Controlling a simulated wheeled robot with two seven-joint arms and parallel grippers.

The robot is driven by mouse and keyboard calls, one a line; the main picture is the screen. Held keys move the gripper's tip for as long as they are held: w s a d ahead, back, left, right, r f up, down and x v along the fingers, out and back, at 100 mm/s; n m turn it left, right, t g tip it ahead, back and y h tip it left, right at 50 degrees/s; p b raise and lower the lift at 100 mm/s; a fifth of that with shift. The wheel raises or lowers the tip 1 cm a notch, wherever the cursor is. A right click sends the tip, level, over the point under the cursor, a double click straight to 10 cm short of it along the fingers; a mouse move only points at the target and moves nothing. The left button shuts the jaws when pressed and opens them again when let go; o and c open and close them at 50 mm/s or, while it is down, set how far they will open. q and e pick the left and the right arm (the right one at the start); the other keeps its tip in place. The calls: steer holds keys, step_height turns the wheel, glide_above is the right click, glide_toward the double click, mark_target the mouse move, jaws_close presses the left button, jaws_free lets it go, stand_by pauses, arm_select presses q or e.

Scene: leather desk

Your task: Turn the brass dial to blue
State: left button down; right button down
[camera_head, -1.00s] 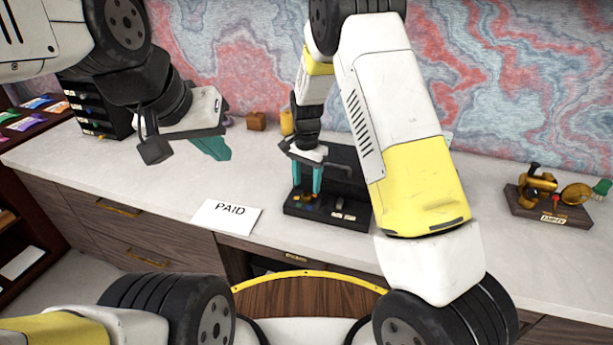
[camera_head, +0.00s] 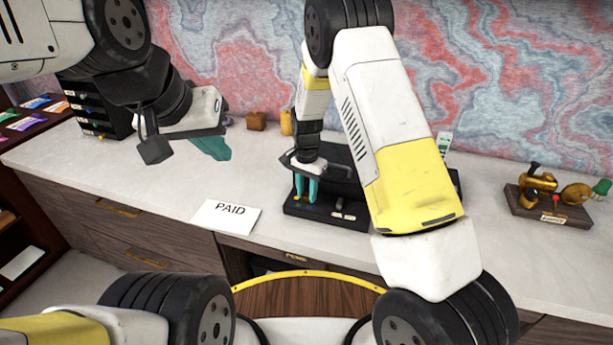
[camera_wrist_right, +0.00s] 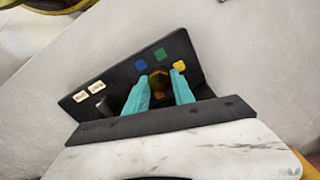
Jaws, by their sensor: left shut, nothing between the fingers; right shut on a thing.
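Which square the dial points to cannot be told. My left gripper (camera_head: 211,148) is shut and empty, above the desk at left.
A "PAID" card (camera_head: 227,216) lies on the pale desktop left of the panel. A brass device on a wooden base (camera_head: 550,205) stands at the right. A black drawer rack (camera_head: 92,112), a small brown block (camera_head: 257,121) and a yellow item (camera_head: 287,122) stand along the back.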

mark_target(307, 194)
steer(key=n, duration=0.5)
steer(key=shift+n, duration=0.4)
steer(key=n, duration=0.6)
stand_by(0.5)
steer(key=c, duration=1.1)
jaws_free()
steer(key=shift+o, duration=0.2)
steer(key=shift+r, duration=0.1)
step_height(307, 194, up, 8)
steer(key=shift+f, duration=0.15)
